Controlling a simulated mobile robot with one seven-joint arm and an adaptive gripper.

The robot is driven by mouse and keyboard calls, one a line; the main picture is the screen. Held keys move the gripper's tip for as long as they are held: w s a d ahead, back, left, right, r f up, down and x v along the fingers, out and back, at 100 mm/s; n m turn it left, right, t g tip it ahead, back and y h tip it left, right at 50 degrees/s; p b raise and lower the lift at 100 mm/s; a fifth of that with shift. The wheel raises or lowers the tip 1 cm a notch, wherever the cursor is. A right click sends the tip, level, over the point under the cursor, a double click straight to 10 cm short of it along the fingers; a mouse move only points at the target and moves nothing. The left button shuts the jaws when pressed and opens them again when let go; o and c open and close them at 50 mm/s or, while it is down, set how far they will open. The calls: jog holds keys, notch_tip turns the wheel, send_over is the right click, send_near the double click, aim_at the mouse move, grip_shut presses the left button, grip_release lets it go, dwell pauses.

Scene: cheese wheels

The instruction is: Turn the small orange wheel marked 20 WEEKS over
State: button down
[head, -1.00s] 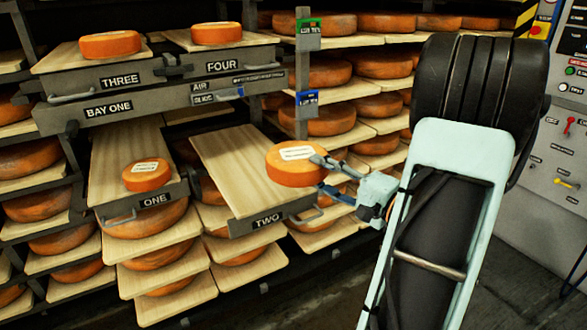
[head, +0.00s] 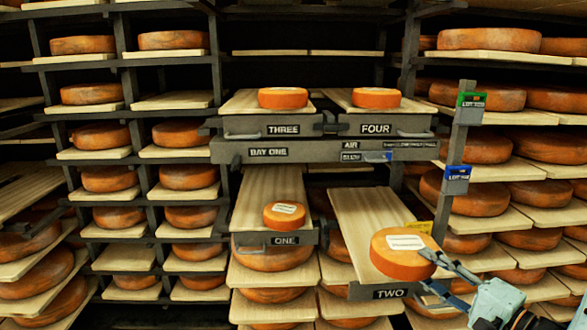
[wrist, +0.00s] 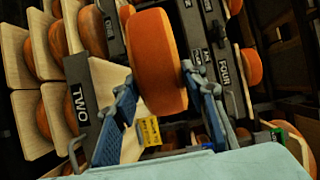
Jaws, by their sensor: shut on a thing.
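An orange cheese wheel (head: 403,255) with a white label on its upper face is at the front right of board TWO (head: 365,215). My gripper (head: 430,268) is shut on its right side. In the wrist view, the orange wheel (wrist: 157,60) sits between both fingers of my gripper (wrist: 160,78). I cannot tell whether it touches the board. A smaller orange wheel (head: 284,215) with a white label lies flat on board ONE (head: 272,185). The writing on both labels is too small to read, so I cannot tell which says 20 WEEKS.
Plain orange wheels lie on board THREE (head: 283,98) and board FOUR (head: 376,98). A grey rail marked BAY ONE (head: 320,150) crosses below them. A post with a green tag (head: 471,100) and a blue tag (head: 457,173) stands to the right. Most of board TWO is bare.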

aim_at(394, 245)
jog(key=w+a+f+n+g+y, duration=0.1)
jog(key=a+f+n+g+y, duration=0.25)
jog(key=a, duration=0.45)
jog(key=a+f+n+g+y, duration=0.2)
jog(key=a+f+y, duration=0.15)
jog(key=a, duration=0.55)
notch_tip(394, 245, up, 17)
jog(key=h+p, duration=0.1)
jog(key=p, duration=2.2)
jog(key=shift+p, duration=0.4)
jog(key=shift+w+d+t, duration=0.1)
jog(key=shift+d+t, duration=0.05)
jog(key=shift+t, duration=0.1)
